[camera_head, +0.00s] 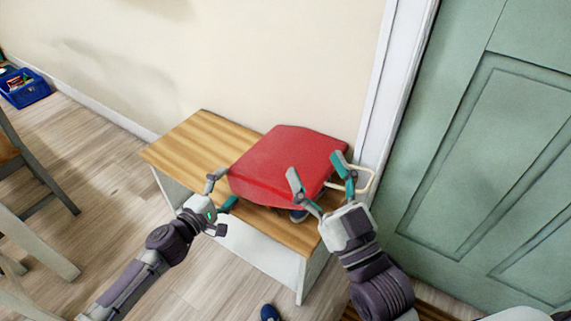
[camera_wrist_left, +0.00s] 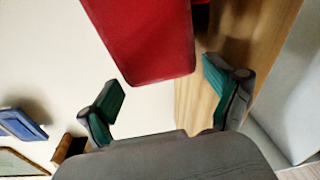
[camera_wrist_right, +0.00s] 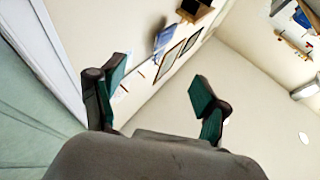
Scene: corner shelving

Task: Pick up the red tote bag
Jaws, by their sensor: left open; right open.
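The red tote bag (camera_head: 285,160) lies on a low bench with a wooden top (camera_head: 190,145), against the wall. A pale loop, perhaps its handle (camera_head: 362,178), sticks out at its right side. My left gripper (camera_head: 221,188) is open at the bag's left end; in the left wrist view the bag (camera_wrist_left: 145,35) is just beyond the open fingers (camera_wrist_left: 160,100). My right gripper (camera_head: 318,178) is open over the bag's right end in the head view. The right wrist view shows its open fingers (camera_wrist_right: 160,90) with no bag between them.
A green door (camera_head: 490,160) with a white frame (camera_head: 398,80) stands close on the right. A blue shoe (camera_head: 269,313) is on the floor before the bench, and another dark item (camera_head: 298,215) is under the bag's front. A chair (camera_head: 30,160) and blue crate (camera_head: 28,92) are at left.

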